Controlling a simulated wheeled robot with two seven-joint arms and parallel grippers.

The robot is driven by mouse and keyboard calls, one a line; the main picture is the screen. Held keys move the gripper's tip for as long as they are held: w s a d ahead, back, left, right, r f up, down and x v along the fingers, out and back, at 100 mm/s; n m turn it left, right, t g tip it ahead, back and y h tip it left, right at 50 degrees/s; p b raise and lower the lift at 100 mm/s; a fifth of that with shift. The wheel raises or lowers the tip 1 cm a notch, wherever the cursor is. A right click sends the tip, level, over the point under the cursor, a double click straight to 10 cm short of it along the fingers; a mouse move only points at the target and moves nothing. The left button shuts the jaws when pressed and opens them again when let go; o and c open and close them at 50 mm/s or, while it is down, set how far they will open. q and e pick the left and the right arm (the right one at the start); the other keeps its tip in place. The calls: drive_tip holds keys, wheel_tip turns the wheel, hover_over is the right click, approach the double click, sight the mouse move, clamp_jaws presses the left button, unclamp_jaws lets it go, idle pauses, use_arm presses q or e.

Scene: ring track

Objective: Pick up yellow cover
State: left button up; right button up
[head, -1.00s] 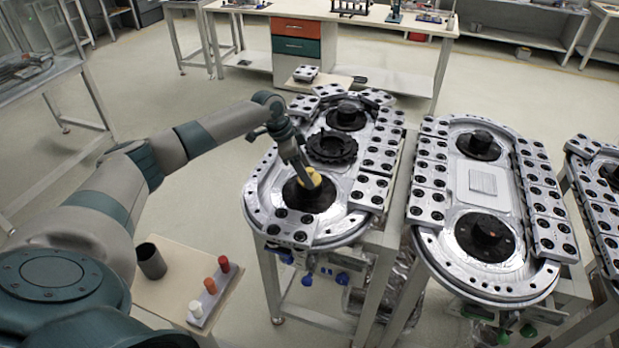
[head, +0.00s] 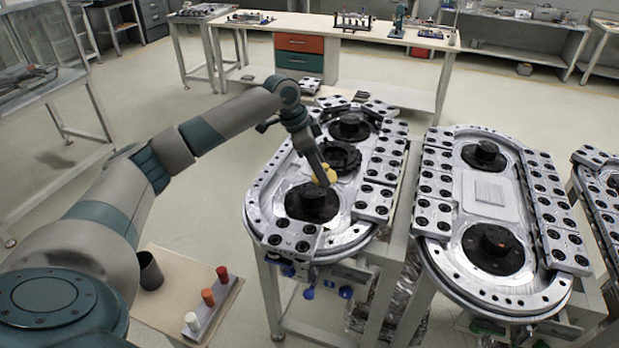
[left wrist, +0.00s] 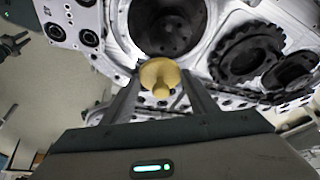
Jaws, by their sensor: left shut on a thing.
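The yellow cover (head: 324,175) is a small rounded piece with a knob, held at the tips of my left gripper (head: 325,178) above the near part of the left ring track (head: 262,205). In the left wrist view the yellow cover (left wrist: 160,76) sits between the two fingers of my left gripper (left wrist: 158,80), which are shut on it. Behind it shows a dark round hub (left wrist: 170,28), which also shows in the head view (head: 312,203) just below the cover. My right gripper is not in view.
A second ring track (head: 440,240) stands to the right. A small side table (head: 165,312) at lower left bears a dark cup (head: 150,270) and a rack with a red (head: 222,273), an orange (head: 208,297) and a white (head: 192,321) piece. A bench (head: 385,97) stands at the back.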

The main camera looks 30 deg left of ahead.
use_arm(q)
drive_tip(key=d+r+b, duration=0.2)
drive_tip(key=d+r, duration=0.2)
drive_tip(key=d, duration=0.3)
drive_tip(key=shift+s+d+r, duration=0.2)
drive_tip(key=shift+d+r, duration=0.1)
drive_tip(key=shift+d, duration=0.05)
drive_tip(key=shift+d, duration=0.15)
